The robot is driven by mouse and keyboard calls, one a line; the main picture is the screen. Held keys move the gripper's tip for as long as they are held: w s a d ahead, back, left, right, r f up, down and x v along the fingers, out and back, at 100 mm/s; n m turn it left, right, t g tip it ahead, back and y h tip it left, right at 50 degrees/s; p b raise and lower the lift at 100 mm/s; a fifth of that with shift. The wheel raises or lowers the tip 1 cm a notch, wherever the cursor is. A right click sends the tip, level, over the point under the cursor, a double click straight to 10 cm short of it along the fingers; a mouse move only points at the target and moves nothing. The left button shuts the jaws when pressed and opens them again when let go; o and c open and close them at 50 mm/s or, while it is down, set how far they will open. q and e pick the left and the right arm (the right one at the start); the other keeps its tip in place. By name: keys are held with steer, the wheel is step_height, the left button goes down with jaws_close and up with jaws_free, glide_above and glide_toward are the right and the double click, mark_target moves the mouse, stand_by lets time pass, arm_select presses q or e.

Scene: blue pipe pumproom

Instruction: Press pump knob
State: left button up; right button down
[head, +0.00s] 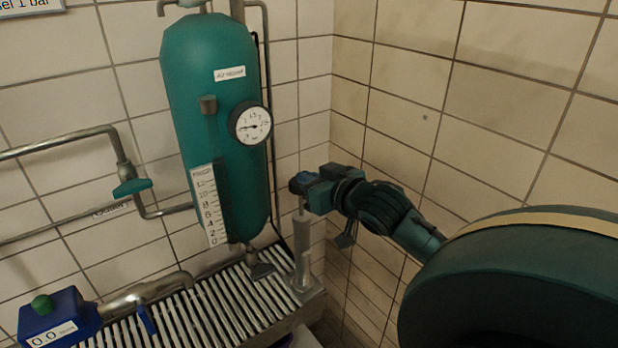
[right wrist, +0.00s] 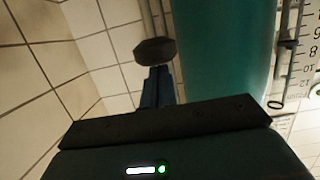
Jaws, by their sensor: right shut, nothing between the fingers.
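The pump (head: 303,255) is a slim grey upright cylinder at the right end of the slatted grate, with a thin rod rising from its top. Its dark, many-sided knob (right wrist: 155,50) shows in the right wrist view, just beyond my fingertips. In the head view the knob is hard to tell apart from the fingers. My right gripper (head: 299,184) is at the top of the rod, shut and empty. Its closed fingers also show in the right wrist view (right wrist: 156,84). I cannot tell whether they touch the knob. My left gripper is not in view.
A green tank (head: 215,130) with a round gauge (head: 251,123) and a white scale (head: 209,205) stands left of the pump. A blue box (head: 55,318) with a green button is at lower left. Tiled walls meet close behind the pump.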

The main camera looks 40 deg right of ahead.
arm_select(q)
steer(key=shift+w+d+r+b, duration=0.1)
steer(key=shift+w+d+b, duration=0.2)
steer(key=shift+b, duration=0.1)
arm_select(e)
step_height(320, 180, down, 6)
steer(key=shift+f, duration=0.15)
